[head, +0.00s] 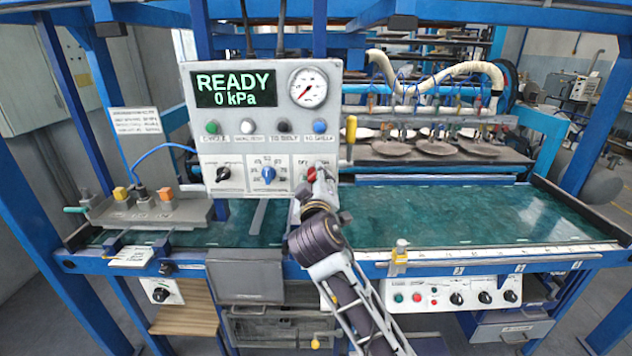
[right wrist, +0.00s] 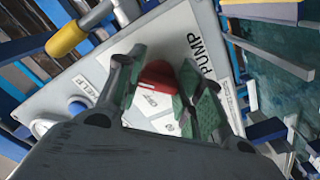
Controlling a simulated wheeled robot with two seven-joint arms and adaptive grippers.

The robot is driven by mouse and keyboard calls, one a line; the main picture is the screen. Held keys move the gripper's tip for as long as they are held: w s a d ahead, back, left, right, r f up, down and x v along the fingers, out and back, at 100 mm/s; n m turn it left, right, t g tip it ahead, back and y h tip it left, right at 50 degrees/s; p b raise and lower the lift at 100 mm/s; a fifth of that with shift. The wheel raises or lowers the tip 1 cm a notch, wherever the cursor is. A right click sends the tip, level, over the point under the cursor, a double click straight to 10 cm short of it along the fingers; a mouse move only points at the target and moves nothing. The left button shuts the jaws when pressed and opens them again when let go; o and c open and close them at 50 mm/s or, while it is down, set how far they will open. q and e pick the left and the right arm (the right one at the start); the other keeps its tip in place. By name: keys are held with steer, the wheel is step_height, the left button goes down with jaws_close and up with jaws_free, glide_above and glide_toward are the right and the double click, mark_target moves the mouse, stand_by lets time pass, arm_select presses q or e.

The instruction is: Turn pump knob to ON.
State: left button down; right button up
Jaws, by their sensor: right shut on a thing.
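The control panel (head: 235,140) faces me, with a screen reading READY and 0 kPa. The red pump knob (head: 311,173) is at the panel's lower right, partly covered by my right gripper (head: 319,180). In the right wrist view, the red knob (right wrist: 157,74) sits between the green-padded fingers of the right gripper (right wrist: 163,80), which is shut on it. The word PUMP stands beside it. My left gripper is not in view.
Two more knobs, one black (head: 223,174) and one blue (head: 267,175), sit left of the pump knob. A yellow handle (head: 351,131) juts out at the panel's right edge. A green work surface (head: 450,215) lies below and to the right.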

steer(key=shift+f, duration=0.1)
steer(key=o, duration=0.9)
steer(key=shift+o, duration=0.6)
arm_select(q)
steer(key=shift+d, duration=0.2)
arm_select(e)
steer(key=s, duration=1.2)
